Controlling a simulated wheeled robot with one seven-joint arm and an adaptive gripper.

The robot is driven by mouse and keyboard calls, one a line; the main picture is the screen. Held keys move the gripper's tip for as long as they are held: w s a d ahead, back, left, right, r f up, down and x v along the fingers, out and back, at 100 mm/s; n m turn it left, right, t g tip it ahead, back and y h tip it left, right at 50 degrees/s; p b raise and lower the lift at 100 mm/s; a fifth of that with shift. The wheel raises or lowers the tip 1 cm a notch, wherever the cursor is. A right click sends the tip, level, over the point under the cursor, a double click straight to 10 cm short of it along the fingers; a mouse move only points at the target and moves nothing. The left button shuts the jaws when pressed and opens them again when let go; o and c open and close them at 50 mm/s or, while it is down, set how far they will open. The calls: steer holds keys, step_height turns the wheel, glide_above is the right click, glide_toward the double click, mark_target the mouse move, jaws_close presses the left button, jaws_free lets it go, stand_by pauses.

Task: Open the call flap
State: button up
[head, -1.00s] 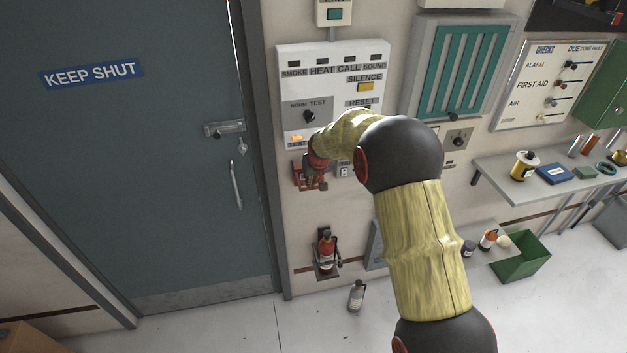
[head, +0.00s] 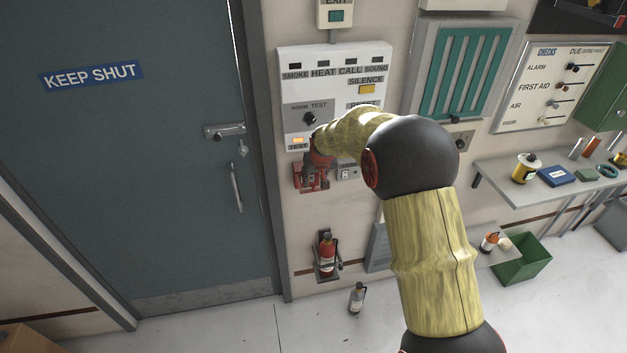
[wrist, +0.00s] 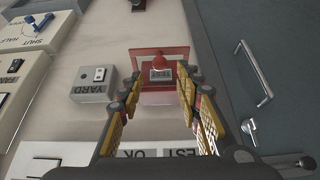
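The red call box (head: 311,178) is on the wall beside the door, under the alarm panel, partly hidden by my gripper (head: 309,165). In the wrist view the red call box (wrist: 150,55) lies ahead, between and beyond my fingertips. On its front are a rounded red piece (wrist: 159,62) and a small grey plate (wrist: 161,75) with lettering too small to read surely. I cannot tell the flap's edges; it looks shut. My gripper (wrist: 158,82) is open and empty, its yellow-padded fingers spread on either side of the box front. Contact cannot be told.
A grey YARD switch box (head: 347,172) sits close beside the call box. The alarm panel (head: 350,88) is above, with an amber light lit. The door (head: 130,200) with its handle is to the left. A fire extinguisher (head: 327,254) hangs below. A shelf (head: 520,190) stands right.

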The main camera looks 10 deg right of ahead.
steer(key=v, duration=0.8)
steer(key=shift+s+r, duration=0.15)
steer(key=shift+r, duration=0.2)
steer(key=s+f+b, duration=0.3)
steer(key=s+b, duration=0.6)
steer(key=s, duration=1.3)
steer(key=s+f+b, duration=0.4)
steer(key=s+b, duration=0.5)
steer(key=s, duration=1.2)
steer(key=shift+s+b, duration=0.3)
steer(key=shift+s, duration=0.1)
steer(key=shift+w+d+f, duration=0.1)
